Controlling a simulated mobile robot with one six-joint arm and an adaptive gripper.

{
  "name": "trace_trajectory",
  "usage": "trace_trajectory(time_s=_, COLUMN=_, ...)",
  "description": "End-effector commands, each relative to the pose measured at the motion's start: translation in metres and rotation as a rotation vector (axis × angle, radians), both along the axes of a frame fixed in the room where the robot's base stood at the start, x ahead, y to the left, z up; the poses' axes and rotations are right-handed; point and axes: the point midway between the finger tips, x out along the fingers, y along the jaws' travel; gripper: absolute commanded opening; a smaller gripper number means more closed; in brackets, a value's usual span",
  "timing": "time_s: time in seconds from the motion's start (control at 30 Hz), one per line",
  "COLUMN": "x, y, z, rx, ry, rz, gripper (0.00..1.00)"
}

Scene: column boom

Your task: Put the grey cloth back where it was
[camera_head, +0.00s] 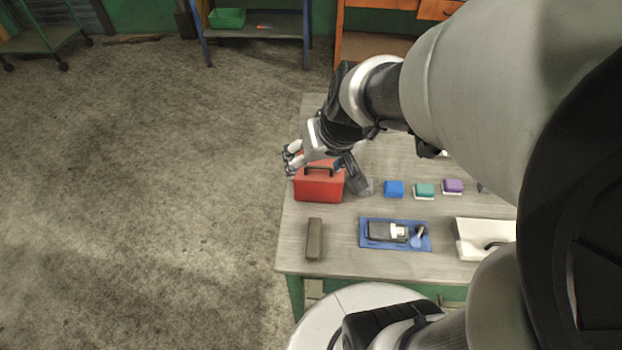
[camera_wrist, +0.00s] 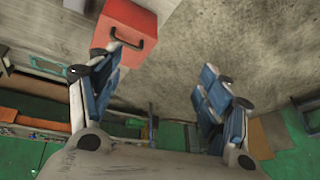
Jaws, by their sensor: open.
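I cannot clearly pick out the grey cloth in either view. A small grey patch (camera_head: 365,188) shows on the table just right of the red toolbox (camera_head: 318,188), at the foot of a dark grey shape; I cannot tell whether it is cloth or part of my arm. My gripper (camera_head: 291,158) is at the far left edge of the table, by the toolbox's far left side. In the wrist view my gripper (camera_wrist: 162,88) has its blue-padded fingers wide apart with nothing between them. The toolbox (camera_wrist: 122,28) shows there beyond the left finger.
Blue (camera_head: 393,189), teal (camera_head: 424,191) and purple (camera_head: 453,186) blocks stand right of the toolbox. Open floor lies left of the table.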

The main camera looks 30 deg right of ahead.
Motion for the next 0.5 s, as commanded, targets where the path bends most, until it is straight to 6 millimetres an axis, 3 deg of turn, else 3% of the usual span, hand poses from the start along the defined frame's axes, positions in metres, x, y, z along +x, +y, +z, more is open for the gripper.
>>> trace_trajectory(time_s=0.03, x=-0.016, y=0.021, z=0.019, rx=-0.01, ry=-0.009, rz=0.052, gripper=0.71)
trace_trajectory(time_s=0.1, x=-0.042, y=0.041, z=0.036, rx=-0.022, ry=-0.001, rz=0.1, gripper=0.71)
trace_trajectory(time_s=0.2, x=-0.079, y=0.059, z=0.052, rx=-0.051, ry=0.012, rz=0.149, gripper=0.71)
trace_trajectory(time_s=0.33, x=-0.115, y=0.066, z=0.063, rx=-0.089, ry=0.024, rz=0.178, gripper=0.71)
trace_trajectory(time_s=0.5, x=-0.137, y=0.066, z=0.067, rx=-0.115, ry=0.032, rz=0.183, gripper=0.71)
